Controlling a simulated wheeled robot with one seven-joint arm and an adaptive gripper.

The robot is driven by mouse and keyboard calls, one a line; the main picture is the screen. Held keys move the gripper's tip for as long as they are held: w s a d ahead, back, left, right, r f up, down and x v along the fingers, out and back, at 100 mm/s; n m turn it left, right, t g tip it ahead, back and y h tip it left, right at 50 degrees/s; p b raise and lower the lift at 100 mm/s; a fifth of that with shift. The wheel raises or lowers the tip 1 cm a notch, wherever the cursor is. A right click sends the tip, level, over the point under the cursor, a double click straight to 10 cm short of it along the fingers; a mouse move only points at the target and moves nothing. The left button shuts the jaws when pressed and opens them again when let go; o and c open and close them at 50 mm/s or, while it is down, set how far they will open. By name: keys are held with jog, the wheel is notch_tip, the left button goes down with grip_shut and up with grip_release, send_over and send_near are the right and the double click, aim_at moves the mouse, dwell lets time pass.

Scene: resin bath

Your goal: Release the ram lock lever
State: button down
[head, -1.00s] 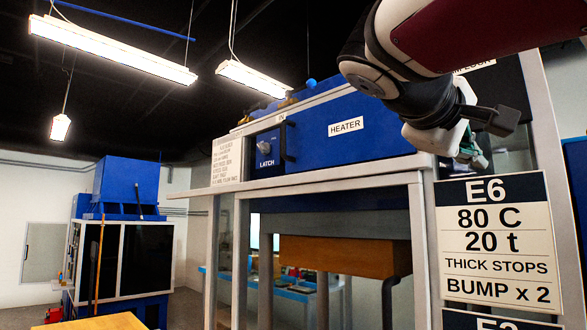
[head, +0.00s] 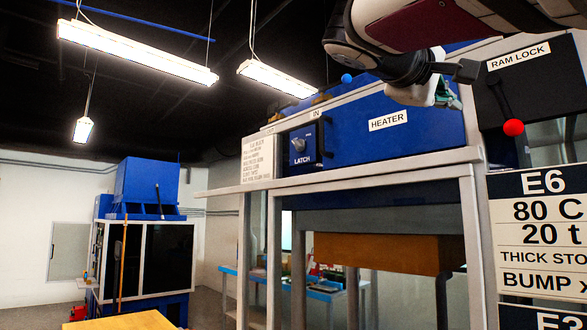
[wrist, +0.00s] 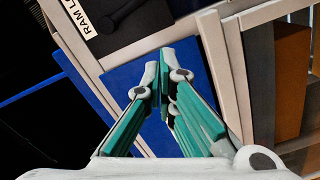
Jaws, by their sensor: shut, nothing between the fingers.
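The ram lock lever is a thin dark rod with a red ball knob (head: 513,127). It hangs in front of the dark panel labelled RAM LOCK (head: 498,92), at the right in the head view. The knob is at the lower end of the rod. My gripper (head: 446,94) is to the left of the lever, apart from it, in front of the blue heater's right end. In the wrist view my gripper (wrist: 160,68) shows its green fingers shut and empty. The dark panel (wrist: 118,22) is at the upper left there; no red knob shows.
The blue heater (head: 350,125) with a latch (head: 300,143) fills the middle. A sign board (head: 545,240) stands at the lower right, below the knob. A pale frame post (head: 475,245) stands left of the sign. A blue machine (head: 140,230) is far left.

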aim_at(490, 121)
jog(key=p+x, duration=0.1)
jog(key=x, duration=0.6)
jog(key=shift+w+d, duration=0.15)
jog(key=shift+d, duration=0.25)
jog(key=shift+s+d+f, duration=0.25)
jog(key=shift+s+d, duration=0.15)
jog(key=shift+d, duration=0.05)
jog(key=shift+s+d+f, duration=0.25)
jog(key=shift+s+d, duration=0.15)
jog(key=shift+d, duration=0.1)
jog(key=shift+s+d+f, duration=0.3)
jog(key=shift+d+f, duration=0.05)
jog(key=shift+d, duration=0.15)
